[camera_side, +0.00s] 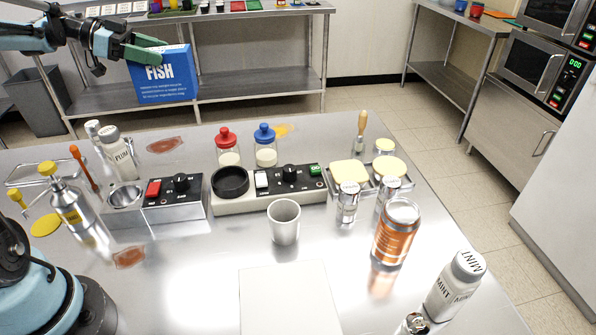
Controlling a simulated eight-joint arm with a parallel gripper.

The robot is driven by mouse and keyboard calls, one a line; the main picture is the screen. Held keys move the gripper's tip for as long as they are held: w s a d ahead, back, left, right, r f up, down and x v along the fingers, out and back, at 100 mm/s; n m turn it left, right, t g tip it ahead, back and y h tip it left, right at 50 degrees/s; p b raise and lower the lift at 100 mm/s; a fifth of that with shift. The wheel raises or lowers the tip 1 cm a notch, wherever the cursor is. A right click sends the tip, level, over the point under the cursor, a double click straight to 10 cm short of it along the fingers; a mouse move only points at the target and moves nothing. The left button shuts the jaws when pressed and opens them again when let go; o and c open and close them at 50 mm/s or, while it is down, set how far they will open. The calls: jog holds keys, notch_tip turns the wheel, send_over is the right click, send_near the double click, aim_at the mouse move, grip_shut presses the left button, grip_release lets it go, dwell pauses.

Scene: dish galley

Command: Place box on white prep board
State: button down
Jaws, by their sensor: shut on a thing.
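The box (163,86) is blue with white lettering that reads FISH. It is at the upper left, held in the air above the far left side of the steel table. My gripper (148,48) has its green fingers at the top of the box and is shut on it. The white prep board (287,300) lies flat on the table at the bottom middle, cut off by the frame's lower edge. Its visible surface is bare. The box is well apart from the board, farther back and to the left.
A white cup (284,221) stands just behind the board. An orange can (396,232) and a mint bottle (456,286) stand to its right. Scales (268,188), red- and blue-lidded jars, a plum bottle (118,154) and a spray bottle (75,207) stand farther back and left.

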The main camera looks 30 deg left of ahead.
jog(key=shift+w+d+r, duration=0.1)
jog(key=shift+d+r, duration=0.1)
jog(key=shift+r, duration=0.35)
jog(key=shift+d+r, duration=0.15)
jog(key=shift+r, duration=0.4)
jog(key=s+d+r+m+g+h, duration=0.1)
jog(key=d+r+m+g, duration=0.15)
jog(key=d, duration=1.15)
jog(key=d+r+m+g+h, duration=0.1)
jog(key=d+m+g+h, duration=0.15)
jog(key=d, duration=1.05)
jog(key=s+d+m+g, duration=0.35)
jog(key=s+d, duration=0.65)
jog(key=d, duration=0.4)
jog(key=s+d+f+m+g, duration=0.25)
jog(key=s+d, duration=0.25)
jog(key=s, duration=0.5)
jog(key=s+d+f+m+g, duration=0.2)
jog(key=s+d+g, duration=0.25)
jog(key=s, duration=0.65)
jog(key=w+a+f, duration=0.2)
jog(key=w+f, duration=1)
jog(key=f, duration=0.3)
jog(key=shift+f+t+y, duration=0.2)
jog(key=shift+t+y, duration=0.25)
